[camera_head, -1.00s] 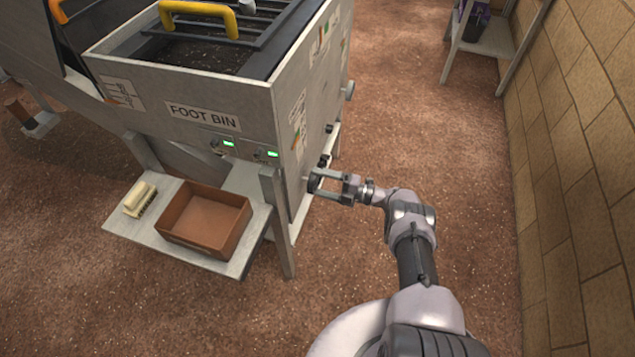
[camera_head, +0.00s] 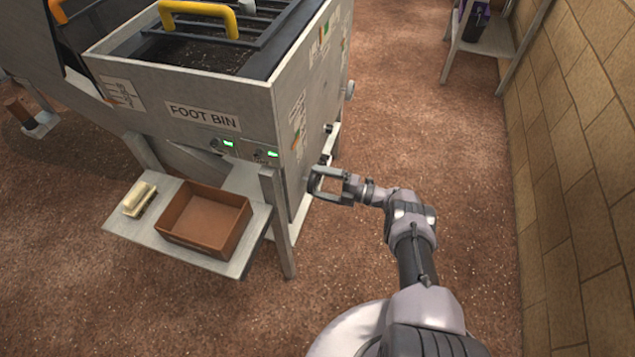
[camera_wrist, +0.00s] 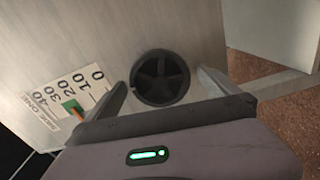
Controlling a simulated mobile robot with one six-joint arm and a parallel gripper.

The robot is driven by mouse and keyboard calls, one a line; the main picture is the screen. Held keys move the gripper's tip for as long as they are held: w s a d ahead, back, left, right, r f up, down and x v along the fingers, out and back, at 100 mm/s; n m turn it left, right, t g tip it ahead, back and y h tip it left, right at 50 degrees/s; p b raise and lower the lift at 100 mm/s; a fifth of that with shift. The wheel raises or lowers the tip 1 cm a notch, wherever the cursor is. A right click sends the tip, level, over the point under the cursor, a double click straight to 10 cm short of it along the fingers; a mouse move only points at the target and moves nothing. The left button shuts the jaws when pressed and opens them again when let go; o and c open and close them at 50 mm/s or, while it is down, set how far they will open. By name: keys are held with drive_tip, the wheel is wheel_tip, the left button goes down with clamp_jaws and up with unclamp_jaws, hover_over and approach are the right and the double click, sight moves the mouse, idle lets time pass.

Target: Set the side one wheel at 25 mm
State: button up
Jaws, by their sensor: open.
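The side one wheel is a black spoked handwheel (camera_wrist: 160,78) on the grey side panel in the wrist view. My gripper (camera_head: 314,180) is at the lower right side of the bin machine in the head view. In the wrist view its two open fingers stand on either side of the wheel, with visible gaps. A white scale (camera_wrist: 62,98) marked SIDE ONE, 0 to 40, is left of the wheel. A green patch (camera_wrist: 71,104) lies near its 20 mark, with an orange strip below. The exact pointer reading is too small to tell.
The FOOT BIN machine (camera_head: 180,90) fills the upper left. A brown tray (camera_head: 205,220) and a cream brush-like object (camera_head: 139,198) are on its low shelf. Other small dark knobs are on the side panel above my gripper. Open floor lies right, up to a brick wall (camera_head: 580,150).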

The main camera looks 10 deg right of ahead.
sight(317, 182)
drive_tip(key=shift+d, duration=0.1)
drive_tip(key=shift+v, duration=1.95)
drive_tip(key=shift+s, duration=0.1)
